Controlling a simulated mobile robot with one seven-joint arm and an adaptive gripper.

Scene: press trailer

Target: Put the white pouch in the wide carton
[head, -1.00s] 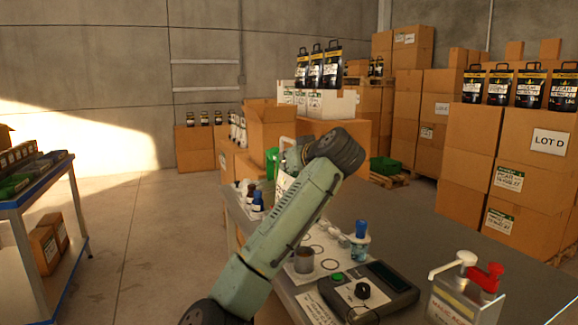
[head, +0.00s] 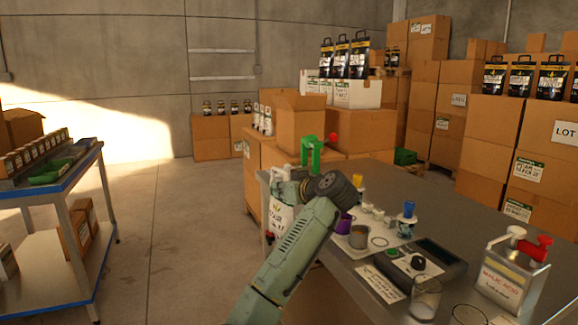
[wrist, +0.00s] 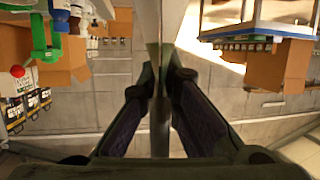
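The white pouch (head: 281,222) with dark print hangs upright under my gripper (head: 285,190) in the head view, beside the grey table's left edge. My forearm hides part of it. In the wrist view my gripper (wrist: 164,73) has its fingers close together on a thin pale strip, which looks like the pouch edge-on. An open brown carton (head: 300,125) stands beyond the table, behind the green device. Another open carton (head: 23,127) is on the blue-edged bench at the far left. I cannot tell which carton is the wide one.
Floor between the bench (head: 60,205) and table is clear.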

